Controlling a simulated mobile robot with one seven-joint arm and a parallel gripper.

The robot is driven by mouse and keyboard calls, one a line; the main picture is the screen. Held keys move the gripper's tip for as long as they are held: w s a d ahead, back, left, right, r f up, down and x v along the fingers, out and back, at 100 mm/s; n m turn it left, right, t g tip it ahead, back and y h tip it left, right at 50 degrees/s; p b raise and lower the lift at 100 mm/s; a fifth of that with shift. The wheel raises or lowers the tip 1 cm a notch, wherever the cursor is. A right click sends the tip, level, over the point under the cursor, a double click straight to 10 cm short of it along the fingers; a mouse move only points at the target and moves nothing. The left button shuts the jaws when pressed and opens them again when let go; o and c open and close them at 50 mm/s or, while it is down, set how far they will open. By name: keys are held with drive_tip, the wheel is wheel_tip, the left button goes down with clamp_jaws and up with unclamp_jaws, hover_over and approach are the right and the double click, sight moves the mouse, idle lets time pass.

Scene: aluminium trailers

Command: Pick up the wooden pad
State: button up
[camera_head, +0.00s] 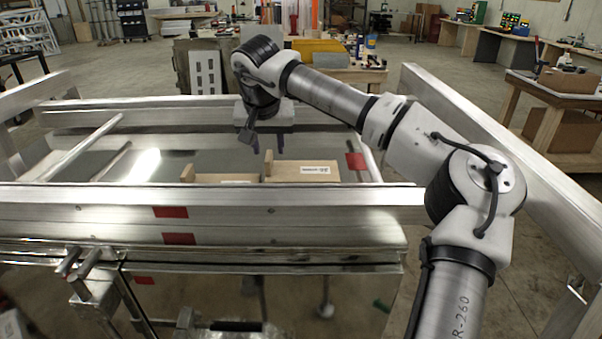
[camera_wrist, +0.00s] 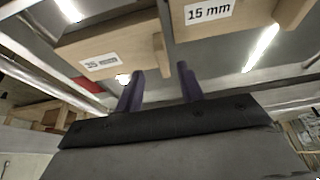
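Two pale wooden pads lie in the aluminium trailer. In the head view, one pad (camera_head: 285,170) with a white label is right of centre, and a lower pad (camera_head: 205,179) is to its left; the front rail hides their lower parts. In the wrist view, a pad labelled "15 mm" (camera_wrist: 228,25) is at top right, and a pad with a less readable label (camera_wrist: 120,45) is at upper left. Each has a raised end block. My gripper (camera_head: 268,150) hangs above the pads. In the wrist view its two dark fingers (camera_wrist: 160,70) are apart with nothing between them.
The trailer's front rail (camera_head: 110,212), with red markers, stands between the camera and the pads. A side rail (camera_head: 500,150) runs along the right. Bars (camera_head: 85,145) cross the trailer's left part. Workbenches (camera_head: 555,90) stand farther back.

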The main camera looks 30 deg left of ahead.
sight(268, 156)
drive_tip(key=x, duration=0.1)
drive_tip(key=p+x, duration=0.2)
drive_tip(key=x, duration=0.1)
drive_tip(key=shift+w+a, duration=0.1)
drive_tip(key=shift+a, duration=0.15)
drive_tip(key=shift+w+a+f+p, duration=0.1)
drive_tip(key=shift+w+f+p, duration=0.15)
drive_tip(key=shift+f, duration=0.3)
clamp_jaws()
